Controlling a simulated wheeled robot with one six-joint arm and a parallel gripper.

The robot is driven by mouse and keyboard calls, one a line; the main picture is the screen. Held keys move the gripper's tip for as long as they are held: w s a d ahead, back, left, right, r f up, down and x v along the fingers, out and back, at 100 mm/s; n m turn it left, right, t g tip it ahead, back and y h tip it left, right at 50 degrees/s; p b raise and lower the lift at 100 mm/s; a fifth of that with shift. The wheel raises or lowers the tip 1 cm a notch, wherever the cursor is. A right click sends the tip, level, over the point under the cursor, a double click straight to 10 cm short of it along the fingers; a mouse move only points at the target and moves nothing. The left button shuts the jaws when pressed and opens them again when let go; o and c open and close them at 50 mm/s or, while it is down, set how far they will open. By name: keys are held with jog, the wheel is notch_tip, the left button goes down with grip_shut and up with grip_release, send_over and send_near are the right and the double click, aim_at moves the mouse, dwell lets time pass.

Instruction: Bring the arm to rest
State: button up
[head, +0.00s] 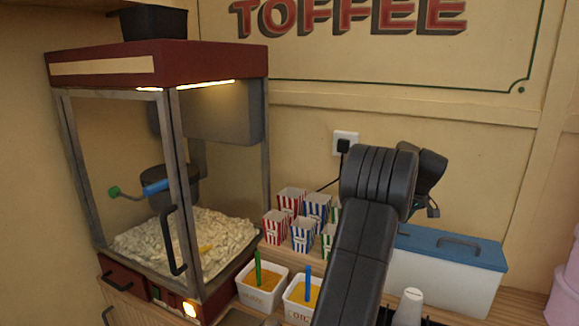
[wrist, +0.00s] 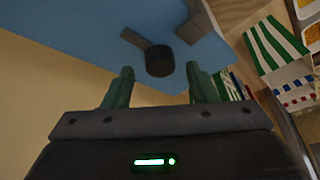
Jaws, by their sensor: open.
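My arm rises from the bottom of the head view and bends at a dark grey joint in front of the back wall. My gripper shows in the wrist view (wrist: 160,85), with two green fingers standing apart and nothing between them. Beyond the fingertips is the blue lid of a white box, with a dark handle and a dark round part on it. In the head view, my arm hides part of the counter, and the gripper's fingers cannot be made out there.
A popcorn machine (head: 165,75) stands at the left. Striped cartons (head: 303,235) and two tubs (head: 262,298) stand left of my arm. Pink containers (head: 562,300) stand far right.

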jog(key=shift+x, duration=0.9)
jog(key=shift+w+m, duration=0.1)
jog(key=shift+m, duration=0.3)
jog(key=shift+s+r+m+h+b, duration=0.2)
jog(key=shift+m+h+b, duration=0.25)
jog(key=shift+m, duration=0.25)
jog(key=shift+a+f+m+h+b, duration=0.1)
jog(key=shift+m+h+b, duration=0.3)
jog(key=shift+m, duration=0.6)
jog(key=m+h+b, duration=0.2)
jog(key=m, duration=0.2)
jog(key=shift+a+m, duration=0.1)
jog(key=shift+m, duration=0.3)
jog(key=m+b, duration=0.1)
jog(key=m, duration=0.1)
jog(key=m+g+h+b, duration=0.1)
jog(key=m+b, duration=0.1)
jog(key=m, duration=0.1)
jog(key=shift+w+a+m+h, duration=0.1)
jog(key=shift+w+m+h, duration=0.05)
jog(key=shift+m+h, duration=0.15)
jog(key=shift+m+g+h+b, duration=0.35)
jog(key=shift+m+g+b, duration=0.35)
jog(key=shift+m, duration=1)
jog(key=shift+a, duration=0.1)
